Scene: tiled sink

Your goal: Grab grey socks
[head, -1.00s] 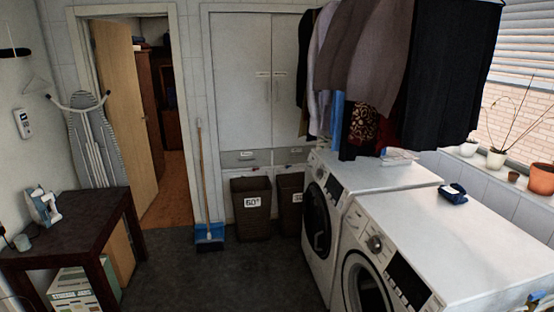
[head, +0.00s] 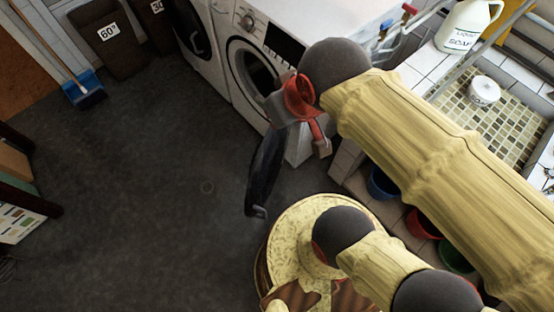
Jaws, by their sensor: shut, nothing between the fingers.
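No grey socks can be made out in the current head view. My gripper (head: 257,211) hangs at the end of my yellow arm, above the dark floor in front of the nearer washing machine (head: 315,28). Part of the nearer machine's front is hidden behind my arm.
The other washing machine (head: 203,57) stands at the top. Brown laundry baskets (head: 108,53) and a blue dustpan (head: 84,92) are at upper left. A tiled sink (head: 490,122) with a soap jug (head: 467,22) is at right. The floor (head: 130,210) at left is clear.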

